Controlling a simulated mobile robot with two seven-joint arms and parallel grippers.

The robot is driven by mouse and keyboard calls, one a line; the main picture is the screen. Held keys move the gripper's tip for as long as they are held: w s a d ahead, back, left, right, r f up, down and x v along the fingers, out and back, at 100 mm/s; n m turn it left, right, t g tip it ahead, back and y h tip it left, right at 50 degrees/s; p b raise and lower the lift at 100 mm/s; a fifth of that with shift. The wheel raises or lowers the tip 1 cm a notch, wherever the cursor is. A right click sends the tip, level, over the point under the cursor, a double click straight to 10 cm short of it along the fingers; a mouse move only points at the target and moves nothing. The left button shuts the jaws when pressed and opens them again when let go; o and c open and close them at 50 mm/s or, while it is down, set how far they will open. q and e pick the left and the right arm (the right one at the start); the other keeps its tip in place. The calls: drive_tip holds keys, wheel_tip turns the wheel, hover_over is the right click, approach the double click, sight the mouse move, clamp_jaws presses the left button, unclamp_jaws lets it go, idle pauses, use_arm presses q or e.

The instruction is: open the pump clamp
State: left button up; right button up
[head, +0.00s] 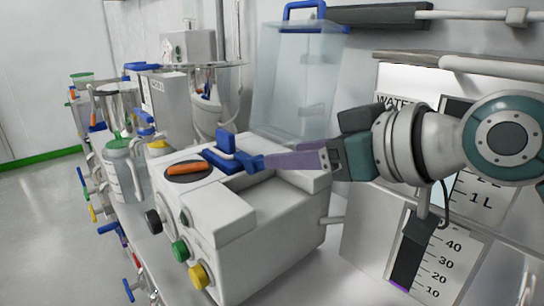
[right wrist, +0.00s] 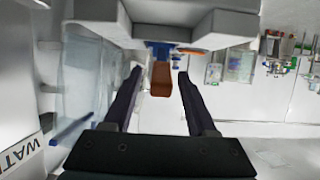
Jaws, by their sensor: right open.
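The pump (head: 250,220) is a white box with a dark round pump head (head: 188,171) on top that carries an orange bar. The blue pump clamp (head: 232,152) lies across its top beside the head. My right gripper (head: 270,161) reaches in from the right at the clamp's near end. My left gripper is not in view.
Black, green and yellow knobs (head: 180,250) are on the pump's front. A jug (head: 122,170) and other equipment stand to the left. A clear blue-handled container (head: 300,80) stands behind. A water tank with a scale (head: 440,265) is at the right.

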drive_tip(key=shift+w+a+f, duration=0.2)
drive_tip(key=shift+w+a, duration=0.15)
drive_tip(key=shift+w, duration=0.05)
clamp_jaws()
idle(1.3)
